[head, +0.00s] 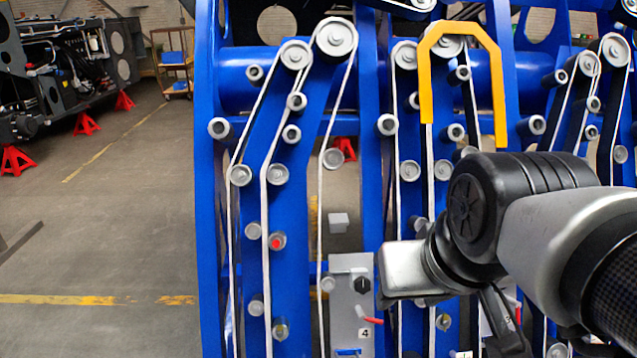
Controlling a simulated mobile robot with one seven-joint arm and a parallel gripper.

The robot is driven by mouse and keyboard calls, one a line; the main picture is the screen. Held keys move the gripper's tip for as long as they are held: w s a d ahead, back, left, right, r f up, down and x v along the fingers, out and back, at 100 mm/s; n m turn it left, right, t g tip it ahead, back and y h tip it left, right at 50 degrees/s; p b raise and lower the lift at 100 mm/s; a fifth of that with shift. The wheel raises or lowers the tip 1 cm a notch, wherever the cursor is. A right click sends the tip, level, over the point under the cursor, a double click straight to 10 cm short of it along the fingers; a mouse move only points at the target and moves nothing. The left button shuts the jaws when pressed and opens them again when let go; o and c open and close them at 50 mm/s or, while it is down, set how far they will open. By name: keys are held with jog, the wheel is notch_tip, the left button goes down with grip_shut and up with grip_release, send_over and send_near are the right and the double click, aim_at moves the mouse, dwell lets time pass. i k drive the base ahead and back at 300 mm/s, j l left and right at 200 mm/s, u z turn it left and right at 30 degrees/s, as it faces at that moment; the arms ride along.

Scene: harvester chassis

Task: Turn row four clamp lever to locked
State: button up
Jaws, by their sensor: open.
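A grey plate (338,275) marked with a "4" stands low in the middle of the blue chassis. A small lever with a red end (373,320) sticks out at its right edge, just above the number, tilted slightly down to the right. A black knob (362,285) sits above the lever. My gripper (400,270), a silver block at the arm's end, is just right of the plate and above the lever, apart from it as seen here. It is open, but its fingertips are hard to make out. Any lock marking is too small to read.
Blue chassis uprights (290,200) carry several grey rollers and pale belts. An orange arch-shaped bar (463,40) stands above my arm. My arm hides the lower right. Open grey floor (110,240) lies left; red stands (86,122) and a cart (175,65) are farther back.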

aim_at(373, 321)
jog(key=z, duration=0.15)
jog(key=k+l+u, duration=0.1)
jog(key=k+l, duration=0.15)
jog(key=j+z, duration=0.2)
jog(key=j, duration=0.2)
jog(key=k+j+z, duration=0.1)
jog(key=j+z, duration=0.15)
jog(key=j, duration=0.15)
jog(key=i+l+z, duration=0.2)
jog(key=l, duration=0.25)
jog(key=i+l+z, duration=0.15)
jog(key=i+l, duration=0.2)
jog(key=l, duration=0.1)
